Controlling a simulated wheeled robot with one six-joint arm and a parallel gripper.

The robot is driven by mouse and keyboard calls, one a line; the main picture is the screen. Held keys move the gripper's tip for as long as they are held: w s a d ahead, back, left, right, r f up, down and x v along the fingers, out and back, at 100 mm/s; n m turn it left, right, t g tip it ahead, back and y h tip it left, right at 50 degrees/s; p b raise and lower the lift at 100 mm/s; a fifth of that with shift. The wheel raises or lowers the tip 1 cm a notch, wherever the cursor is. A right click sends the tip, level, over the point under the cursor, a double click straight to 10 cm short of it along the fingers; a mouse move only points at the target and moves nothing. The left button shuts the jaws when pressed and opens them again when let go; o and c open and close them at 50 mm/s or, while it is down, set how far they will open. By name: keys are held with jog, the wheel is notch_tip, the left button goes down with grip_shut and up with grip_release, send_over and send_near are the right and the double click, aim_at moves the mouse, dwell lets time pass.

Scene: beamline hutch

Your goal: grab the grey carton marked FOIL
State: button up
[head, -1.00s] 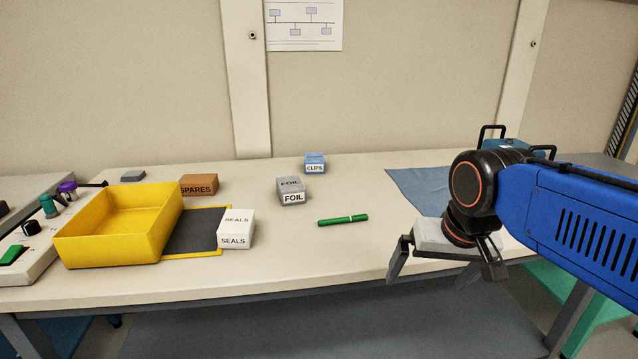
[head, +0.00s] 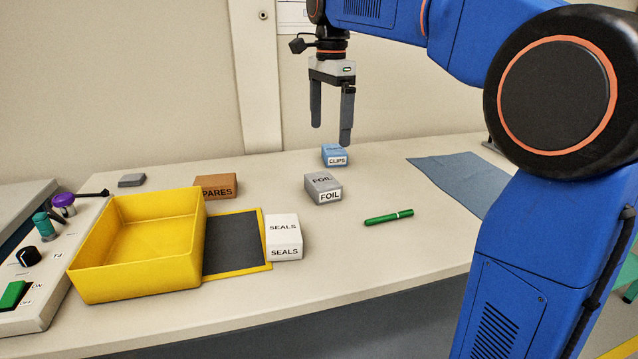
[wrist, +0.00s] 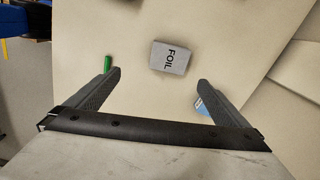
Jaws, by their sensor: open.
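The grey carton marked FOIL (head: 323,187) stands on the bench, behind and to the left of a green pen. My gripper (head: 331,135) is open and empty, pointing down, above the bench and higher than the carton. My gripper (wrist: 158,83) touches nothing there.
A blue CLIPS carton (head: 334,155) stands behind FOIL. The green pen (head: 389,217) lies in front to the right. A white SEALS carton (head: 284,238), a brown SPARES carton (head: 216,187) and a yellow bin (head: 135,277) are to the left. A blue cloth (head: 462,178) lies at right.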

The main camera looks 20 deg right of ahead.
jog(key=w, duration=0.2)
send_near(322, 179)
jog(key=shift+m, duration=0.4)
jog(key=f, duration=0.5)
jog(key=shift+s+d+f, duration=0.15)
jog(key=shift+d+f, duration=0.05)
jog(key=shift+a+f, duration=0.15)
jog(key=shift+f, duration=2.45)
jog(key=c, duration=1.2)
jog(key=shift+r, duration=0.1)
